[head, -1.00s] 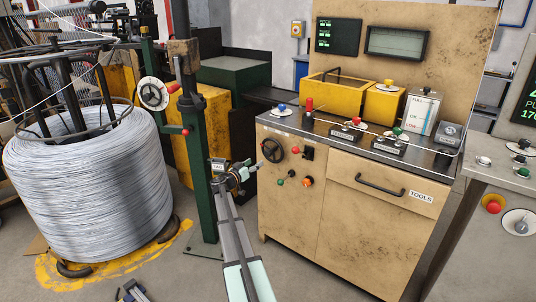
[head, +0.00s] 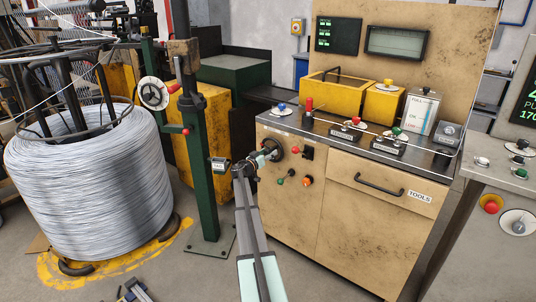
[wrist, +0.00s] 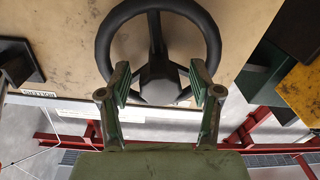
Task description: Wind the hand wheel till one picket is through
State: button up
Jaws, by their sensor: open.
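A black hand wheel (head: 280,147) is on the front of the beige cabinet. In the wrist view the wheel (wrist: 210,28) fills the upper middle, with its dark rim, spokes and hub facing me. My gripper (head: 268,154) is right in front of it; in the wrist view its two fingers (wrist: 160,78) are open, one on each side of the lower hub area. I cannot tell whether they touch the wheel. My gripper covers part of the wheel in the head view. No picket can be made out clearly.
Red, green and orange controls (head: 306,181) sit below and beside the wheel. A green post (head: 202,200) with a pale, red-knobbed wheel (head: 153,94) stands left, near a large wire coil (head: 75,175).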

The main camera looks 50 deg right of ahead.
grip_shut()
jog(key=b, duration=0.4)
jog(key=shift+f+m, duration=0.3)
jog(key=shift+m, duration=0.1)
